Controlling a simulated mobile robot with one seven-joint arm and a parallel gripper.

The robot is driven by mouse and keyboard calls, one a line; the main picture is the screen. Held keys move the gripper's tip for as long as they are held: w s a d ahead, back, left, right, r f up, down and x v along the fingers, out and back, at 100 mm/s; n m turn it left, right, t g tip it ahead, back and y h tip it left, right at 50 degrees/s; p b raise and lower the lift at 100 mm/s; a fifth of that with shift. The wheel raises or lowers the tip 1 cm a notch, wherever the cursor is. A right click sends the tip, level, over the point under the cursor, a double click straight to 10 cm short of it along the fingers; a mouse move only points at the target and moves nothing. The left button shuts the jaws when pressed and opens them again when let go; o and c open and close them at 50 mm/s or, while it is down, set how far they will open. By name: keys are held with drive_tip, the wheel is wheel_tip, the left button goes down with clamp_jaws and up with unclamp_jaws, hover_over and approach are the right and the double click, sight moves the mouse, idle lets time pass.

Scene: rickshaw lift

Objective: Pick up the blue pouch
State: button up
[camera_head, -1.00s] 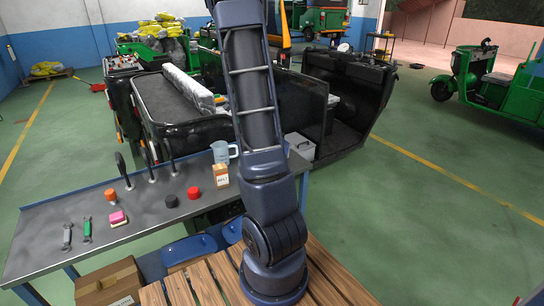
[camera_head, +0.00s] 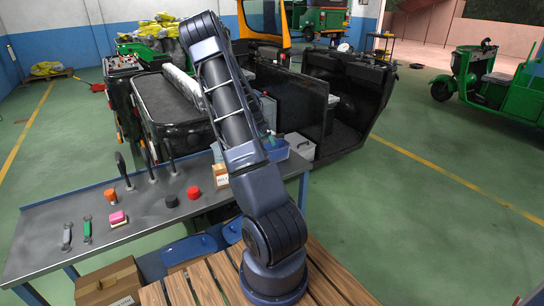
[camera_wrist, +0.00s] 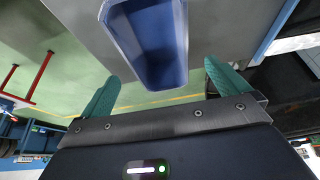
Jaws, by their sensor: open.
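I cannot make out a clear blue pouch. A blue open-topped container (camera_head: 277,152) stands at the right end of the grey workbench, partly behind my arm. It also shows in the wrist view (camera_wrist: 180,45) beyond the fingers, with its inside looking empty. My gripper (camera_wrist: 160,88) is open, with teal fingers wide apart and nothing between them. In the head view my arm hides most of the gripper; a small teal part shows just above the container.
The workbench (camera_head: 140,215) holds a red round item (camera_head: 193,192), a black one (camera_head: 171,201), a pink-and-yellow block (camera_head: 117,217), tools and a small box (camera_head: 220,176). Black vehicle bodies stand behind it.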

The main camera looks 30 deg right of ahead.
sight(272, 149)
drive_tip(key=x, duration=0.9)
drive_tip(key=shift+s+f, duration=0.25)
drive_tip(key=shift+f, duration=0.05)
drive_tip(key=c, duration=0.8)
drive_tip(key=shift+c, duration=0.2)
drive_tip(key=shift+r, duration=0.15)
